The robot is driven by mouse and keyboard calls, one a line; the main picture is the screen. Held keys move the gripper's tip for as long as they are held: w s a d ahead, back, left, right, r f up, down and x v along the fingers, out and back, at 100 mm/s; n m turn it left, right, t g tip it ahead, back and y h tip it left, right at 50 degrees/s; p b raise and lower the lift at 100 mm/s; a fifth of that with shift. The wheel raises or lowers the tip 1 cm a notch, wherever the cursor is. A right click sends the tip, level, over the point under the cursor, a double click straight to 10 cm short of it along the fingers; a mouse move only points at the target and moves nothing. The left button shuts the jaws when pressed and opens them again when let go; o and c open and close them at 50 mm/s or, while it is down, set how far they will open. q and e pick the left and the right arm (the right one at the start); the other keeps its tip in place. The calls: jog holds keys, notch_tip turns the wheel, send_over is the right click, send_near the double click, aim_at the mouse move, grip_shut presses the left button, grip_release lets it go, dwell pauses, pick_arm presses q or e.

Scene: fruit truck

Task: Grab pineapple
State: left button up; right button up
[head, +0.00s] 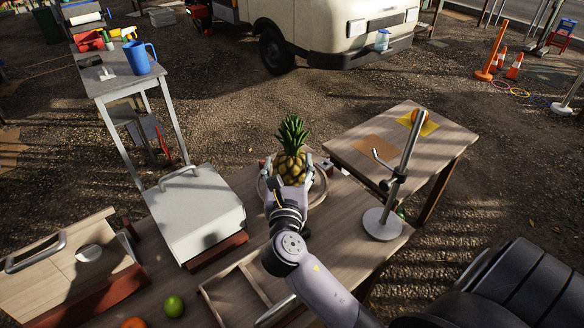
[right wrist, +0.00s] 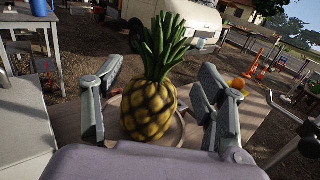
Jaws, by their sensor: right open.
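The pineapple (head: 290,165) stands upright on a round plate (head: 318,192) on the wooden table, its green leaves on top. In the right wrist view the pineapple (right wrist: 149,110) is in the middle, between the two fingers. My right gripper (head: 290,182) is open around the pineapple, one finger on each side. In the right wrist view the right gripper (right wrist: 152,105) shows a visible gap on the right side; contact on the left side cannot be told. The pineapple's lower part is partly hidden by the gripper in the head view. My left gripper is not in view.
A white box (head: 195,215) stands left of the plate. A metal stand (head: 382,222) rises at the right near a side table with an orange (head: 417,115). A green fruit (head: 174,306) and an orange fruit (head: 134,323) lie at the front left. A grey table (head: 110,80) holds a blue jug (head: 137,58).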

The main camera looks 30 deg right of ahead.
aim_at(292, 142)
jog(key=x, duration=0.4)
jog(key=shift+w+d+f+p, duration=0.15)
jog(key=shift+d+p, duration=0.1)
jog(key=shift+p, duration=0.1)
jog(key=shift+x, duration=0.95)
jog(key=shift+p+x, duration=0.3)
jog(key=shift+x, duration=0.5)
jog(key=x, duration=0.3)
jog(key=f+p+x, duration=0.1)
jog(key=shift+d, duration=0.4)
jog(key=shift+w, duration=0.25)
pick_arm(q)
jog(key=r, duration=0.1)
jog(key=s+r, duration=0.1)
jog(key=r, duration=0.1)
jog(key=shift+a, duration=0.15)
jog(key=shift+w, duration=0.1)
pick_arm(e)
jog(key=shift+c, duration=0.2)
